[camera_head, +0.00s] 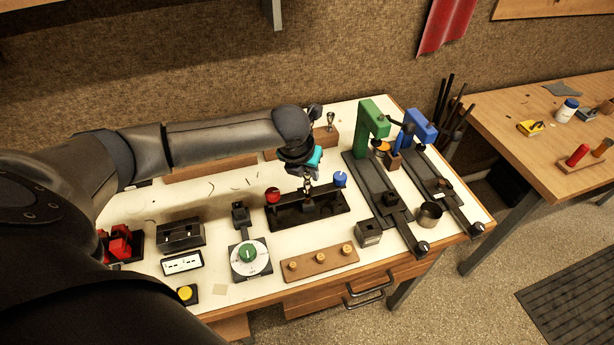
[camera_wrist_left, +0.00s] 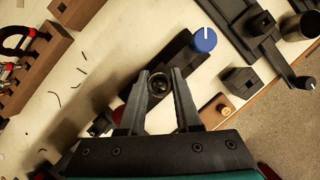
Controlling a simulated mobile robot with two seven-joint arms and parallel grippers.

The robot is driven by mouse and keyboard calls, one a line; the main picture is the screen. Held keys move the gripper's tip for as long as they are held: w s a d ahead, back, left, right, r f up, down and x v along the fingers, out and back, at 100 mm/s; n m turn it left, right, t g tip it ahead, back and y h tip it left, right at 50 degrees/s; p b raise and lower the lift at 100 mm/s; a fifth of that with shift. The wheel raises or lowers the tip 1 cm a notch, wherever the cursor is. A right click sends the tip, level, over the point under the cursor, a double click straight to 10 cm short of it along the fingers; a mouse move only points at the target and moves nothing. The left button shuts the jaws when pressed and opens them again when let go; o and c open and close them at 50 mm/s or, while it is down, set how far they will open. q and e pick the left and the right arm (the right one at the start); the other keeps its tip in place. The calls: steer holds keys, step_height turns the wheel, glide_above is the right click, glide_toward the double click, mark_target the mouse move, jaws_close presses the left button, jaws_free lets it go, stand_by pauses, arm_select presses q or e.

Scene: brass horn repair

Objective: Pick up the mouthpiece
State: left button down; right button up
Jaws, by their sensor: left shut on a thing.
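My left gripper (camera_head: 308,180) reaches over the middle of the bench, above a black fixture (camera_head: 330,216) with a red knob (camera_head: 273,195) and a blue knob (camera_head: 340,179). In the left wrist view its two dark fingers (camera_wrist_left: 160,98) are shut on the mouthpiece (camera_wrist_left: 158,83), whose round dark rim faces the camera. In the head view the mouthpiece is small and mostly merged with the fingertips. I cannot tell whether its lower end touches the fixture. My right gripper is not in view.
Green (camera_head: 372,117) and blue (camera_head: 419,125) clamp stands are to the right. A wooden strip (camera_head: 318,263) with brass pegs and a green dial (camera_head: 247,253) lie in front. A wooden block (camera_head: 325,137) with a small metal piece is behind the gripper.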

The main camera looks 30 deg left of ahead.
arm_select(q)
step_height(320, 180, up, 18)
steer(key=p, duration=0.1)
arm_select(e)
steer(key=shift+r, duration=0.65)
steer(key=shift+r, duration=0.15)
arm_select(q)
step_height(320, 180, up, 3)
steer(key=p, duration=0.5)
steer(key=shift+p, duration=0.35)
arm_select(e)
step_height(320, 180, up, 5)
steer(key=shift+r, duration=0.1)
